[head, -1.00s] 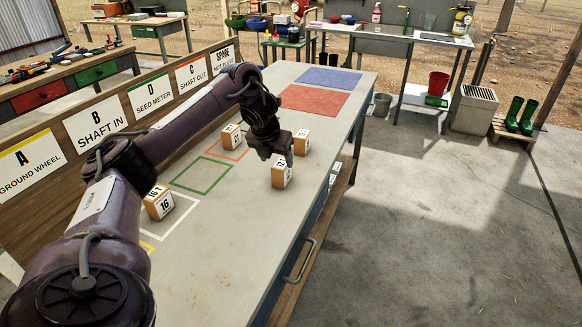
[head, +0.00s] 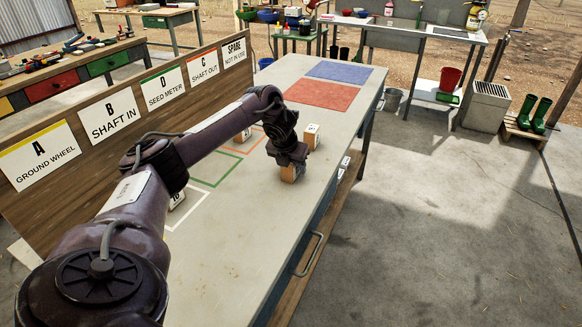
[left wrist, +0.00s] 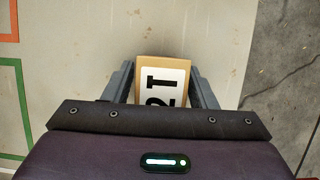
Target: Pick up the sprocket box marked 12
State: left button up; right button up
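The sprocket box marked 12 (head: 290,174) is a small tan block with a white label, on the grey bench near its right edge. My left gripper (head: 289,158) is right over it and hides much of it. In the left wrist view the box (left wrist: 162,62) lies between the two fingers (left wrist: 162,90), its digits turned sideways. The fingers stand on either side of it, with what looks like a narrow gap, so the gripper looks open. The box seems to rest on the bench. My right gripper is not in view.
Similar boxes stand near: one behind (head: 312,134), one by the orange outline (head: 242,135), and one marked 16 (head: 176,198), partly behind my arm. A sign board (head: 130,105) runs along the left side. The bench front (head: 235,240) is clear.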

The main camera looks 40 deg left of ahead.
pick_arm(q)
jog(key=c, duration=0.8)
jog(key=shift+r, duration=0.1)
jog(key=shift+c, duration=0.2)
